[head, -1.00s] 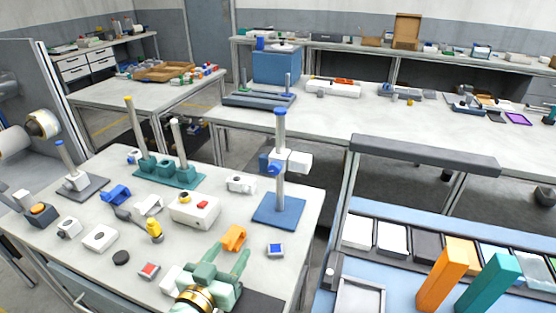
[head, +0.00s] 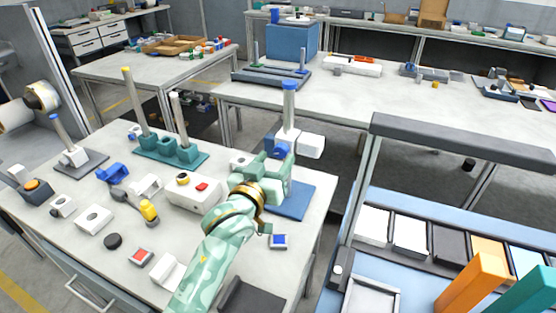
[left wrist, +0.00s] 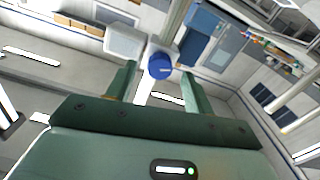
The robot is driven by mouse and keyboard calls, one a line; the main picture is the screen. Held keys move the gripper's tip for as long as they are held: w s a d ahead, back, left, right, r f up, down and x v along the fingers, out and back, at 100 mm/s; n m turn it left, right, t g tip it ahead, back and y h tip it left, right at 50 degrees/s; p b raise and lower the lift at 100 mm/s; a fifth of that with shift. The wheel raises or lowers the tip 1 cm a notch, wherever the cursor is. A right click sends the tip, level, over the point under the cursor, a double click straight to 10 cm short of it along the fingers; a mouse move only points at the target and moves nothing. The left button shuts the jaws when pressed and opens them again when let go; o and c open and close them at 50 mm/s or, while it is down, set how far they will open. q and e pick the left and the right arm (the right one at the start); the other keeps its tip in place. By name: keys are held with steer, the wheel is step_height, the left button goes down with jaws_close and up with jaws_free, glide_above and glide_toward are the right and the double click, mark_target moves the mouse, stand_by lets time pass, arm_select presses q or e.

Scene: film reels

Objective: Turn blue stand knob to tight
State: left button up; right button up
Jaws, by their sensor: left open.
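The blue stand has a flat blue base (head: 296,204) and a grey pole with a blue cap (head: 289,86) near the table's right edge. A white clamp block (head: 311,146) sits on the pole. Its round blue knob (left wrist: 160,66) faces the left wrist camera and bears a small pale mark. My left gripper (head: 279,163) is at the stand, just in front of the knob. In the left wrist view its two green fingers (left wrist: 161,82) are apart, with the knob appearing between and beyond their tips. I cannot tell whether they touch it. My right gripper is out of view.
A teal stand (head: 172,150) with tall posts and a white box with a red button (head: 193,192) stand left of my gripper. A blue-topped square (head: 279,241) lies near the front. A dark overhead bar (head: 460,140) crosses at right.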

mark_target(281, 150)
arm_select(q)
steer(key=shift+b+x, duration=0.35)
steer(key=shift+x, duration=1)
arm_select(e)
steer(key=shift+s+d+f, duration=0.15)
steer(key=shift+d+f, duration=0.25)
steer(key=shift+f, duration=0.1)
arm_select(q)
steer(key=c, duration=1)
steer(key=shift+o, duration=0.2)
steer(key=shift+r+m+p, duration=0.3)
steer(key=shift+m+p, duration=0.9)
steer(key=shift+p, duration=0.4)
steer(key=shift+m+p, duration=0.8)
steer(key=m+p, duration=0.1)
steer(key=m, duration=0.1)
steer(key=shift+f+m, duration=0.1)
steer(key=shift+m, duration=0.2)
steer(key=shift+f+m+p, duration=0.15)
steer(key=shift+m+p, duration=0.65)
steer(key=shift+m, duration=0.8)
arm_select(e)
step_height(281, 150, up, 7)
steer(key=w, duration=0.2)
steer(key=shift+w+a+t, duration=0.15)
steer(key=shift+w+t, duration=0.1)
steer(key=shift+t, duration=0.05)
